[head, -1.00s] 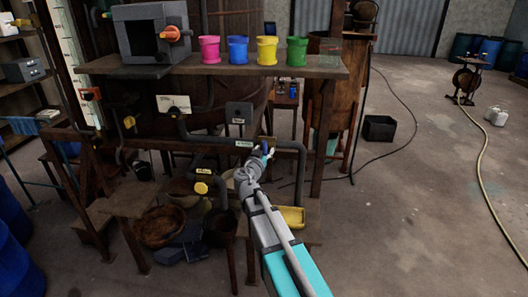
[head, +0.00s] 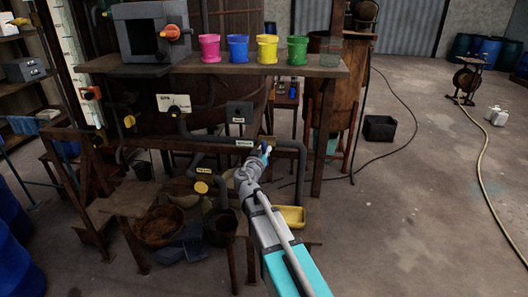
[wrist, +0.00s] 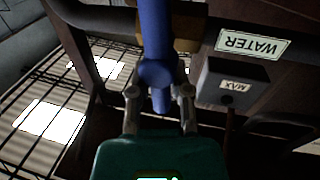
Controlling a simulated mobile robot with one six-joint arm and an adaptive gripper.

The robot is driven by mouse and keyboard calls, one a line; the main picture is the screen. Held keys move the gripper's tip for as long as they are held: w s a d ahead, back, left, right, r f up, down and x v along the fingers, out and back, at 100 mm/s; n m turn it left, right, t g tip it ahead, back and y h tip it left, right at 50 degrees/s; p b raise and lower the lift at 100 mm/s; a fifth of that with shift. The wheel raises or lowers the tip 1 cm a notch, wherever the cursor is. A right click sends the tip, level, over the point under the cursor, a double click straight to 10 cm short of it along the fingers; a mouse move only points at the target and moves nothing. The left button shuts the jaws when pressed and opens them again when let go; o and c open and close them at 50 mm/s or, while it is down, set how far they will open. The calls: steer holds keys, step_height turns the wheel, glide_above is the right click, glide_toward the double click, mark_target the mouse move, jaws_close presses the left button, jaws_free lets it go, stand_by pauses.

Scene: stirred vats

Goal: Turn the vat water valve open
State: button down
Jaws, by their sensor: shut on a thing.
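The water valve's blue handle (wrist: 155,45) runs down from the top of the wrist view, with a round blue knob at its lower part. My gripper (wrist: 160,95) has one finger on each side of the blue handle and is shut on it. A brass-coloured part (wrist: 188,30) shows behind the handle. A plate marked WATER (wrist: 252,44) is just right of it. In the head view my gripper (head: 260,160) is at the blue handle (head: 265,149), below the bench front; the arm and fingers partly hide the valve.
A grey box marked MAX (wrist: 230,85) sits close to the right of my gripper. Pipes (head: 300,165) run around the valve. A bench (head: 225,68) with coloured pots (head: 238,50) stands above, and a yellow tray (head: 292,216) is below.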

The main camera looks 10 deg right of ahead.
steer(key=n, duration=0.2)
steer(key=n+b, duration=0.1)
steer(key=n, duration=0.1)
steer(key=shift+w+a+f+t, duration=0.15)
steer(key=shift+a+t, duration=0.05)
steer(key=shift+t, duration=0.2)
steer(key=shift+w+a+f+n+t+y+b, duration=0.15)
steer(key=shift+n+t+y+b, duration=0.4)
steer(key=shift+n, duration=2)
steer(key=shift+s+a+f+n+t+y+b, duration=0.1)
steer(key=shift+f+n+t+y+b, duration=0.35)
steer(key=shift+n, duration=2.05)
steer(key=shift+w+a+r+n+t+y+b, duration=0.2)
steer(key=shift+n+b, duration=0.55)
steer(key=shift+n, duration=1.8)
steer(key=shift+s+f, duration=0.1)
steer(key=shift+f, duration=0.05)
steer(key=c, duration=0.5)
jaws_free()
steer(key=shift+c, duration=0.2)
steer(key=shift+m, duration=0.3)
